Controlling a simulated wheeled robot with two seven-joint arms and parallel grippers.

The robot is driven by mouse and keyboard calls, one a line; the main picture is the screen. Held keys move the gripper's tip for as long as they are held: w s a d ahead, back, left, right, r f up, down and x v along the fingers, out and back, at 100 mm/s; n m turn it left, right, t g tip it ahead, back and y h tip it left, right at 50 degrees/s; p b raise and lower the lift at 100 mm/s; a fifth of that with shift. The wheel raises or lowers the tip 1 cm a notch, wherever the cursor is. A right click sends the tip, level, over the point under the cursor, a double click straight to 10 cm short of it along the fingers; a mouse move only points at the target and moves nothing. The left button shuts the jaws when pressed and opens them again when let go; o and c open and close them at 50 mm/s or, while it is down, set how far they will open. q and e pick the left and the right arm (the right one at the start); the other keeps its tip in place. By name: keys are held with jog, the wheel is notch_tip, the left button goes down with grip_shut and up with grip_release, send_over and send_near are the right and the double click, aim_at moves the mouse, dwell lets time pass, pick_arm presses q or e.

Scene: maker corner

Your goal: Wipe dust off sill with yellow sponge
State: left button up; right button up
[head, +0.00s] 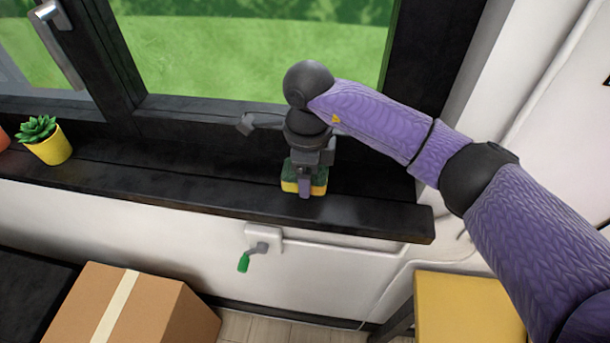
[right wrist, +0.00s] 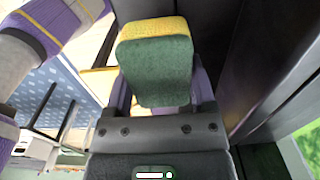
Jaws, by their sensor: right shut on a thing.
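The black window sill (head: 375,212) runs across the head view below the window. A yellow sponge with a dark green face (head: 290,186) is at the sill's front part, and it also shows large in the right wrist view (right wrist: 155,65). My right gripper (head: 304,180) is shut on the sponge, with a finger on either side of it in the right wrist view (right wrist: 160,92). The sponge is at or just above the sill surface; I cannot tell whether it touches. No dust stands out clearly on the sill. My left gripper is not in view.
A yellow pot with a succulent (head: 52,148) stands on the sill at the left, beside a partly seen orange pot (head: 3,140). A window handle (head: 58,45) is at upper left.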

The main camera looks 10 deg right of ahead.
jog(key=shift+r+p, duration=0.95)
jog(key=shift+r, duration=0.75)
